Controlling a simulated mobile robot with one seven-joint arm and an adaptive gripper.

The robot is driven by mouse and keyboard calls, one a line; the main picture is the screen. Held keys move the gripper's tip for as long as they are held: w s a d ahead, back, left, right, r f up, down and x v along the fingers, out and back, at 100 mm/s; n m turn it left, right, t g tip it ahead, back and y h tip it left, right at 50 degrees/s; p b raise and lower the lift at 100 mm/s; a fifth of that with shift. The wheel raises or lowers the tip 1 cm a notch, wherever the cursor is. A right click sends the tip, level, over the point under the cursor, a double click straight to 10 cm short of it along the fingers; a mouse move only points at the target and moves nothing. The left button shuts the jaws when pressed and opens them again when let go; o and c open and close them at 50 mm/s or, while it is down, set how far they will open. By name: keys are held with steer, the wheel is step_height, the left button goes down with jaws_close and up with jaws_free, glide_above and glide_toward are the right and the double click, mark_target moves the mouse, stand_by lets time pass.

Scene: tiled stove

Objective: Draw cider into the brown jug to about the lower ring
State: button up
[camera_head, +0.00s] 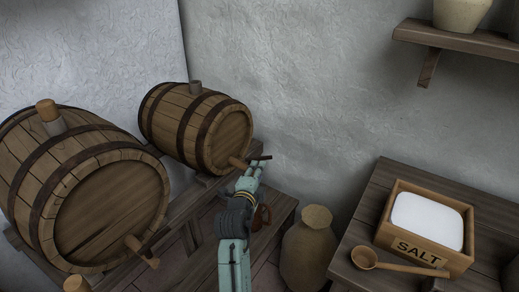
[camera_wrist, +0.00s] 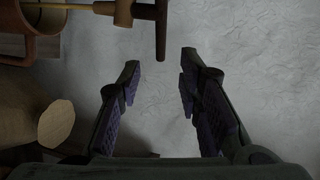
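The brown jug (camera_head: 263,218) stands under the small barrel (camera_head: 195,125), largely hidden behind my arm. Part of it also shows at the upper left of the wrist view (camera_wrist: 14,35). The small barrel's wooden tap (camera_head: 238,163) has a dark crossbar handle (camera_head: 261,157). In the wrist view, where down lies to the left, a thin yellow stream of cider (camera_wrist: 76,7) runs from the tap (camera_wrist: 123,12) towards the jug. The level inside and the lower ring cannot be seen. My gripper (camera_wrist: 160,62) is open and empty, its fingertips close to the handle's end (camera_wrist: 161,45).
A larger barrel (camera_head: 110,215) with its own tap lies at the left. A salt box (camera_head: 390,232) and a wooden ladle (camera_head: 364,258) are on the right table (camera_head: 365,215). A wall shelf (camera_head: 455,38) holds a pot.

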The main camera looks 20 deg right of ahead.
mark_target(264, 159)
steer(key=p+x, duration=0.2)
steer(key=x, duration=0.8)
steer(key=shift+w+d, duration=0.2)
steer(key=shift+w, duration=0.05)
steer(key=shift+c, duration=0.4)
jaws_close()
